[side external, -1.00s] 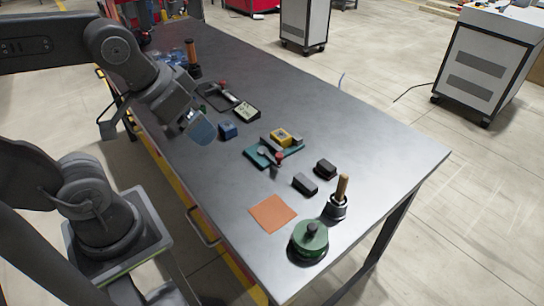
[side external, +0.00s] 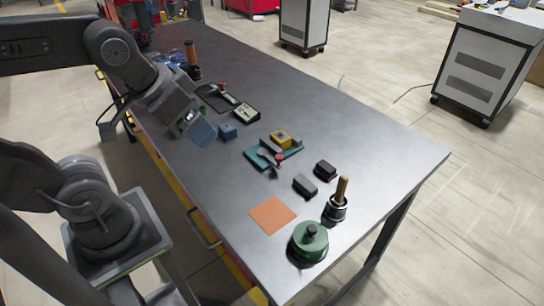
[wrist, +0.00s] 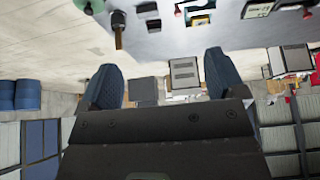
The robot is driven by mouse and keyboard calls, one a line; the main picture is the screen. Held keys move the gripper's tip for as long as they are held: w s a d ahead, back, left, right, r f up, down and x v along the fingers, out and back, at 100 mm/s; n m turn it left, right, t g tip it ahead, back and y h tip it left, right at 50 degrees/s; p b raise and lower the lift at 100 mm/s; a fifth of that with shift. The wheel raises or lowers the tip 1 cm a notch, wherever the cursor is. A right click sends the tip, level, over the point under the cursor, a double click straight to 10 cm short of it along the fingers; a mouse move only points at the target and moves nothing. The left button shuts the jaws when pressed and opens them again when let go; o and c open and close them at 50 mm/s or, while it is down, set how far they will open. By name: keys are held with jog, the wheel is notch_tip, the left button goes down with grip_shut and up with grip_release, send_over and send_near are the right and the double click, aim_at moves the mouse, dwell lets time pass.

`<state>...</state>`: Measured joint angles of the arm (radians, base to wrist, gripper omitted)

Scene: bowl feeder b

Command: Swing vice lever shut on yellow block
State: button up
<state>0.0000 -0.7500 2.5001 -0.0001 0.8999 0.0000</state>
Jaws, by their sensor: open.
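The teal vice (side external: 260,158) sits on the grey table. A yellow block (side external: 281,138) lies in it, toward its far side. The vice lever ends in a red knob (side external: 278,159) at the near side; its exact angle is hard to tell. In the wrist view the vice is at the top edge, with the red knob (wrist: 178,12) to its left. My gripper (side external: 203,133) is left of the vice, apart from it and above the table. In the wrist view its two blue fingers are spread with nothing between them (wrist: 162,72).
Dark blocks (side external: 305,184), a wooden-handled tool (side external: 341,190), a green round object (side external: 310,243) and an orange square (side external: 273,214) are nearer. The table's right side is clear.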

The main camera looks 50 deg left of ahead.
jog(key=shift+w+r, duration=0.1)
jog(key=shift+w, duration=0.1)
jog(key=shift+c, duration=1.3)
jog(key=w, duration=0.2)
jog(key=w+n+g, duration=0.1)
jog(key=w+n, duration=0.1)
jog(key=w, duration=0.1)
jog(key=shift+w+a+r+g, duration=0.25)
jog(key=shift+w+a+g, duration=0.05)
jog(key=shift+w+a, duration=0.05)
jog(key=c, duration=0.4)
jog(key=w, duration=0.2)
jog(key=w+f+n, duration=0.1)
jog(key=w+n+g, duration=0.1)
jog(key=w, duration=0.1)
jog(key=shift+w+a+f, duration=0.15)
jog(key=shift+w+a, duration=0.15)
jog(key=shift+a, duration=0.1)
jog(key=shift+c, duration=0.3)
jog(key=n+g, duration=0.3)
jog(key=n, duration=0.2)
send_over(279, 156)
notch_tip(279, 156, down, 10)
notch_tip(279, 156, down, 13)
jog(key=c, duration=0.9)
